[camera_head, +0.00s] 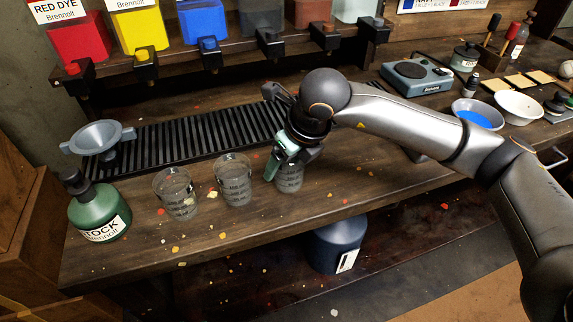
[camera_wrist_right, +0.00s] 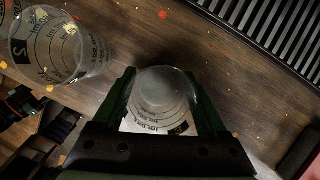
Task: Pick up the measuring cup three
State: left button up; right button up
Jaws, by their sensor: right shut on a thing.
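Three clear measuring cups with dark markings stand in a row on the wooden bench: a left cup (camera_head: 177,193), a middle cup (camera_head: 234,181) and a right cup (camera_head: 289,179). My right gripper (camera_head: 284,160) comes down over the right cup and is shut on it, hiding its upper part. In the right wrist view this cup (camera_wrist_right: 163,95) sits between the two green fingers, and a neighbouring cup (camera_wrist_right: 60,45) marked with a 2 stands at upper left. The held cup appears upright, at bench level; I cannot tell whether it touches the bench. My left gripper is not in view.
A black slatted drain grate (camera_head: 190,138) lies behind the cups. A green stock bottle (camera_head: 97,212) and a grey funnel (camera_head: 97,140) stand at left. Dye tanks with taps line the back. A scale (camera_head: 412,77) and bowls (camera_head: 517,107) are at right. Colored specks dot the bench.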

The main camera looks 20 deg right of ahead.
jog(key=shift+r, duration=0.55)
notch_tip(320, 180, up, 2)
jog(key=shift+s+r, duration=0.1)
jog(key=shift+r, duration=0.15)
jog(key=s+d+r, duration=0.4)
jog(key=s+r, duration=0.5)
jog(key=s, duration=0.4)
pick_arm(q)
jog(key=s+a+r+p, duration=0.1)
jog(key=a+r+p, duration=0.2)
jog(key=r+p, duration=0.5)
jog(key=p, duration=0.3)
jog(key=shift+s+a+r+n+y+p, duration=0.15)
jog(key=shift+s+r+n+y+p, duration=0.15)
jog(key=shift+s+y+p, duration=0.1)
pick_arm(e)
jog(key=w+d+f+n+g, duration=0.1)
jog(key=n+g, duration=0.2)
jog(key=n, duration=0.7)
jog(key=w+f+n+g+h, duration=0.1)
jog(key=n+g, duration=0.1)
jog(key=n, duration=0.8)
jog(key=w+d+f+n+g, duration=0.1)
jog(key=n+g, duration=0.2)
jog(key=n, duration=0.8)
jog(key=shift+d+f+g+h, duration=0.15)
jog(key=shift+d+g+h, duration=0.15)
jog(key=shift+h, duration=0.1)
